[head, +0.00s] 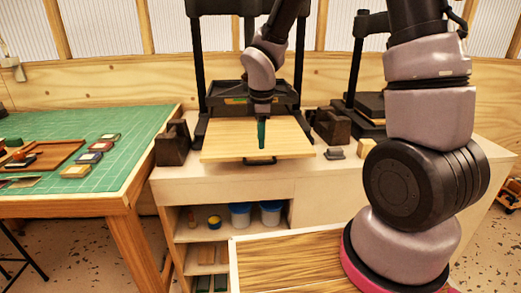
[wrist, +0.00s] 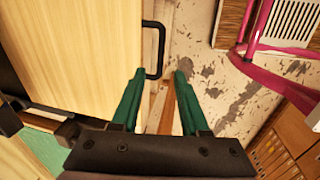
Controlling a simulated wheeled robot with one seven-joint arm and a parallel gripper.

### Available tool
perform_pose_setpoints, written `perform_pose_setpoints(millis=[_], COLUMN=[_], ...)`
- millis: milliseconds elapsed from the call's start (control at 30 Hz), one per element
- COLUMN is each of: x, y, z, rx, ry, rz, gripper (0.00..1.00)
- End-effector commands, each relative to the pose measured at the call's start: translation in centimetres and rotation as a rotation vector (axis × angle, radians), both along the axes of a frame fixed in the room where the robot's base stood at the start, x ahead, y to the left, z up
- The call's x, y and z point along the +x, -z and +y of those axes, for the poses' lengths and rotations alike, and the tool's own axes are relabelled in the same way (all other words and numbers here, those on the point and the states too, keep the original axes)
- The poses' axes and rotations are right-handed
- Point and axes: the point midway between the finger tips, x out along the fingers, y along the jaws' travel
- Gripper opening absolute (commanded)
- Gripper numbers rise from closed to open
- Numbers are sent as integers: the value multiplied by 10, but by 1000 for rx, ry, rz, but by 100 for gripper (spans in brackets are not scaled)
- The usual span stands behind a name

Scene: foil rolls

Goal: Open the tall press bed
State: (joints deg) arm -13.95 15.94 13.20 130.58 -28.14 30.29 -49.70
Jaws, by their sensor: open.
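The tall press (head: 197,65) stands on the white cabinet, with black posts and a dark press body. Its bed is a pale wooden board (head: 225,147) lying flat at the front of the press, with a small dark handle (head: 260,162) on its front edge. In the wrist view the bed (wrist: 80,40) fills the left side and its black bracket handle (wrist: 160,48) sticks out from the edge. My gripper (head: 261,148) has green fingers and points down near the bed's front. Its fingers (wrist: 158,74) are apart and empty, with the handle's near end between the tips in the picture; contact cannot be told.
Dark blocks (head: 172,146) flank the bed on the cabinet top. A smaller press (head: 370,105) stands to the right. A table with a green mat (head: 125,145) is at left. Shelves below hold blue tubs (head: 240,215). A wooden surface (head: 290,265) is in the foreground.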

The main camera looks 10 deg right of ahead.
Motion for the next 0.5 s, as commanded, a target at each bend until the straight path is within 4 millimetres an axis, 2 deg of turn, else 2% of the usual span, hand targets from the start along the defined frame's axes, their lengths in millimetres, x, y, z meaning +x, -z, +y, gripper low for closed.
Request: perform_pose_setpoints(millis=[33, 200, 500], x=[-1, -3, -5], y=[-9, -23, -25], z=[0, 0, 0], rx=[1, 1, 0], ry=[3, 1, 1], rz=[-4, -2, 1], gripper=[45, 45, 45])
